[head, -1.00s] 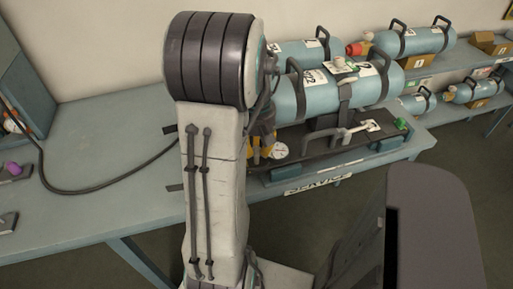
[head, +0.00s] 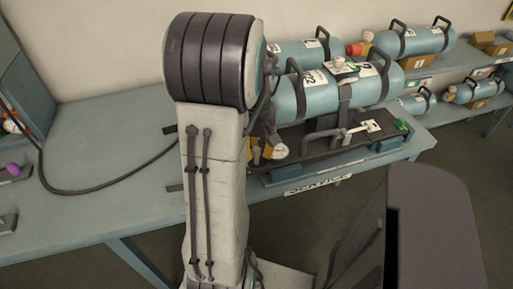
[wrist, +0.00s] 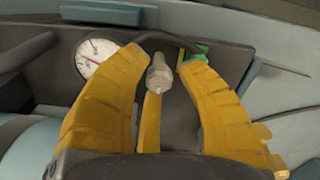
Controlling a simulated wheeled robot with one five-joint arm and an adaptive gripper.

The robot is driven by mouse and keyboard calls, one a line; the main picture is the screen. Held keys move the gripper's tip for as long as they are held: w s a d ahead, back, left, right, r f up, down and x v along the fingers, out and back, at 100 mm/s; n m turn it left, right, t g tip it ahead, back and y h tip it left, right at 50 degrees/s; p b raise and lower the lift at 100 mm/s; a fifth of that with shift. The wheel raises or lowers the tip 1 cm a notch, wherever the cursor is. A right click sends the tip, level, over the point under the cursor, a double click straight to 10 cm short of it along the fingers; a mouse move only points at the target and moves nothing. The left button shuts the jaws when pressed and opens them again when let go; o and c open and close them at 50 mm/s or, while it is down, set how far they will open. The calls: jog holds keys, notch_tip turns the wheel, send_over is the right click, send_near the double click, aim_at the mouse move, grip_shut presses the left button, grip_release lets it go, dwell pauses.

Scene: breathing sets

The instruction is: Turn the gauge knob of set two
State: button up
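Set two is the light blue cylinder (head: 312,93) with a "2" label, lying on a dark tray (head: 290,132) on the bench. Its round white gauge (head: 279,148) faces up at the tray's front left; it also shows in the wrist view (wrist: 96,57), left of my fingers. A pale grey knob (wrist: 159,76) stands between my yellow fingers in the wrist view. My gripper (wrist: 166,58) is open, with a finger on each side of the knob and a visible gap at the right. In the head view my arm hides most of my gripper.
A "SERVICE" label (head: 319,184) is on the bench front (head: 110,215). A grey lever (head: 325,134) and a green piece (head: 402,124) are on the tray. A black hose (head: 80,192) lies on the bench at left.

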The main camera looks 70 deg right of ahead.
jog(key=shift+o, duration=1.3)
jog(key=shift+r, duration=0.1)
notch_tip(320, 180, up, 12)
dwell(0.4)
